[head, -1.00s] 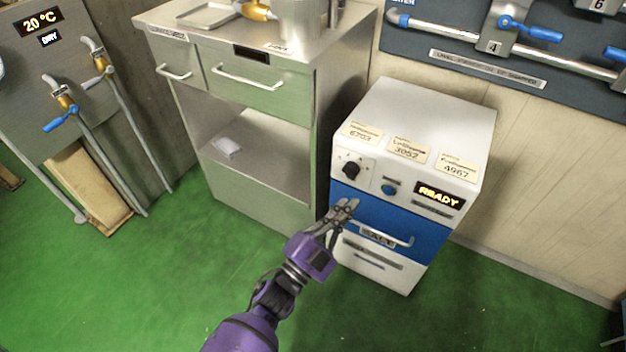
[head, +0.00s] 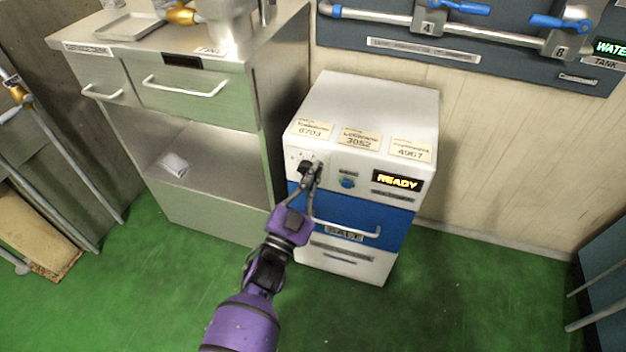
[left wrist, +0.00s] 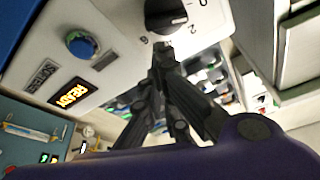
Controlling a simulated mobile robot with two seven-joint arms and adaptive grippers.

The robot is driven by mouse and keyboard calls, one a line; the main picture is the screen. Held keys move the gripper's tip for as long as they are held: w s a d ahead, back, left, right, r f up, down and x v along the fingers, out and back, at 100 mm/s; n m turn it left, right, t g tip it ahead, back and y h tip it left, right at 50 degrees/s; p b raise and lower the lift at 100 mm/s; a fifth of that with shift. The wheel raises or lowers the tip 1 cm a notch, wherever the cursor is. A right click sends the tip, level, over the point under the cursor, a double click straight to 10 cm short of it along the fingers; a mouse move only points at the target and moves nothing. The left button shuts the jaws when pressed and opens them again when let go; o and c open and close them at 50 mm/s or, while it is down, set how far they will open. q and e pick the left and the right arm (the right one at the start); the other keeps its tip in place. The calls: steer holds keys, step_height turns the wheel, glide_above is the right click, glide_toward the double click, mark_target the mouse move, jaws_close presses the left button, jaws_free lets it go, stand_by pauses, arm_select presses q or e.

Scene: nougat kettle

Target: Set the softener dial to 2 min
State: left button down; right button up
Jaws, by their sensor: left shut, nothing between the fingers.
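The softener is a white box with a blue drawer (head: 352,213) in the head view. Its black dial (left wrist: 166,15) shows at the top of the left wrist view, with a white mark and printed numbers around it. In the head view the dial (head: 305,167) is partly hidden by my left gripper (head: 314,176). The left gripper (left wrist: 163,58) is shut and empty, its fingertips right at the dial's edge. I cannot tell whether they touch it. The dial's exact setting is hard to read. My right gripper is not in view.
A blue button (head: 347,183) and a display reading READY (head: 397,181) sit right of the dial. Three paper labels lie on the softener's top. A steel cabinet (head: 200,95) stands close on the left. Pipes with blue valve handles (head: 560,22) run on the wall behind.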

arm_select(q)
steer(key=shift+w+a+f, duration=0.1)
steer(key=shift+a+f, duration=0.1)
steer(key=shift+f, duration=0.3)
steer(key=shift+d+f+m+g+h+p, duration=0.1)
steer(key=shift+f+m+g+h+p, duration=0.3)
steer(key=shift+m, duration=1.4)
steer(key=shift+f+m+g+h+p, duration=0.1)
steer(key=shift+f+m+g+h, duration=0.5)
steer(key=shift+m, duration=1.2)
steer(key=shift+d+f+m+g+h+p, duration=0.15)
steer(key=shift+f+m+g, duration=0.6)
steer(key=shift+m, duration=1.05)
steer(key=shift+r+g, duration=0.1)
steer(key=shift+g, duration=0.15)
